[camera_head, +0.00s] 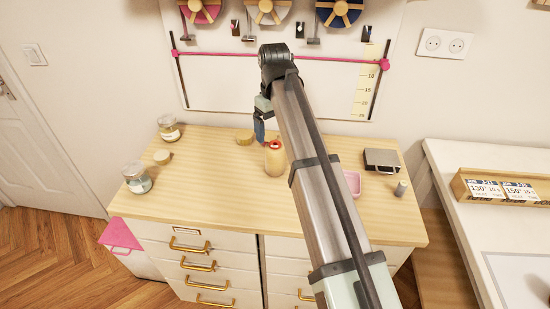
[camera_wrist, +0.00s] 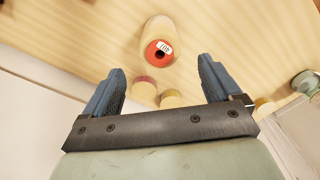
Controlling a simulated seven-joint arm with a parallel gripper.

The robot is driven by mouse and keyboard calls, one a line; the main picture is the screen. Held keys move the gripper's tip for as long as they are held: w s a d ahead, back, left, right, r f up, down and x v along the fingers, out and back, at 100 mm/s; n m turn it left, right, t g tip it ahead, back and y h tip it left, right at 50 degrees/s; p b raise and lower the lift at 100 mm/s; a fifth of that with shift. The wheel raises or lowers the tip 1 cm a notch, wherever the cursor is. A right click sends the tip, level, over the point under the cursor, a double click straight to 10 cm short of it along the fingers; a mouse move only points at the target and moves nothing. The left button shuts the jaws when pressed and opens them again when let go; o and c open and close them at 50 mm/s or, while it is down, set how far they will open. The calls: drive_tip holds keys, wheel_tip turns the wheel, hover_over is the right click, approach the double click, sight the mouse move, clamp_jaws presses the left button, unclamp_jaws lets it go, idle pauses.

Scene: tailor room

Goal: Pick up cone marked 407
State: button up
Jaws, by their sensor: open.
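A cream-yellow cone (camera_head: 275,161) with a red top stands upright on the wooden dresser top. My gripper (camera_head: 259,132) is above the dresser top, just behind and left of the cone in the head view. In the wrist view my gripper (camera_wrist: 162,66) has its two blue fingers wide apart with nothing held between them. The cone lies beyond the fingertips, apart from them.
Round wooden pieces (camera_head: 244,138) lie near the gripper; one has a reddish top (camera_wrist: 144,82). Glass jars (camera_head: 136,178) stand at the left. A pink tray (camera_head: 352,184), dark case (camera_head: 381,160) and grey spool (camera_head: 401,188) are at the right.

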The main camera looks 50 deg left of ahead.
sight(274, 142)
wheel_tip(274, 142, down, 5)
drive_tip(key=shift+f, duration=0.15)
drive_tip(key=shift+d+f, duration=0.15)
drive_tip(key=shift+f, duration=1.15)
drive_tip(key=shift+d+f, duration=0.1)
drive_tip(key=shift+f, duration=1.2)
drive_tip(key=c, duration=1.2)
drive_tip(key=shift+r, duration=0.1)
drive_tip(key=shift+c, duration=0.2)
